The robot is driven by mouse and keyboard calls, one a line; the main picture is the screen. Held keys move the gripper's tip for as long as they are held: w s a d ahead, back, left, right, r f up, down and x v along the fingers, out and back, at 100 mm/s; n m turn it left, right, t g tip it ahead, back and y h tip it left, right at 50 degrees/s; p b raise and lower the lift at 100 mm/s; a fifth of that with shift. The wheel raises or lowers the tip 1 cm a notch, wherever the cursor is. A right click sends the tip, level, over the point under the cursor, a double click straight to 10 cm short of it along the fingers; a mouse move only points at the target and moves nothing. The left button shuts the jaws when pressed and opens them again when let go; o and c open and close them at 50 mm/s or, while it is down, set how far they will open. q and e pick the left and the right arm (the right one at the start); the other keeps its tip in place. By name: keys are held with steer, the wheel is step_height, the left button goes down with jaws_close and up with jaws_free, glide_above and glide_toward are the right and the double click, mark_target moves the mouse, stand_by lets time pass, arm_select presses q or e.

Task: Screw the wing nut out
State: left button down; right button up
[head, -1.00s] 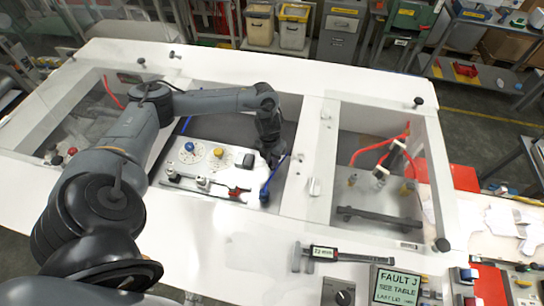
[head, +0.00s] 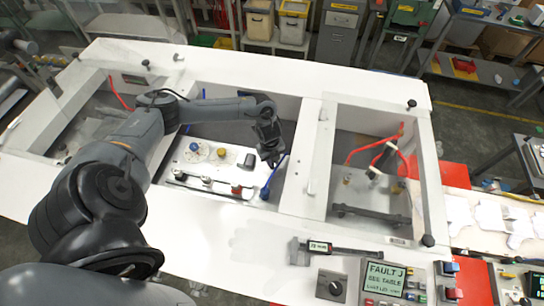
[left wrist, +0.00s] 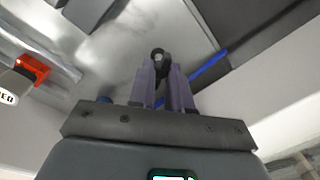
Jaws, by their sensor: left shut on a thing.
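My left gripper (head: 270,160) reaches down into the middle bay of the white frame, at the right end of the white panel. In the left wrist view its two purple-grey fingers (left wrist: 160,88) are shut on a small dark part with a round eye (left wrist: 158,55), which looks like the wing nut. Its wings and thread are hidden between the fingers, and I cannot tell whether it is still on its screw. In the head view the gripper hides it. My right gripper is not in view.
The white panel (head: 214,178) carries a blue knob, a yellow knob and a red-ended bar fitting. A blue strip (left wrist: 208,66) runs beside the fingers. White frame walls close in the bay. A caliper (head: 330,248) and a fault display (head: 384,281) lie at the front.

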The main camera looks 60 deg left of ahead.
arm_select(q)
steer(key=n, duration=0.6)
steer(key=shift+f, duration=0.1)
steer(key=n, duration=0.6)
steer(key=shift+y, duration=0.3)
stand_by(0.3)
steer(key=c, duration=1.1)
jaws_free()
steer(key=shift+o, duration=0.2)
steer(key=shift+w, duration=0.1)
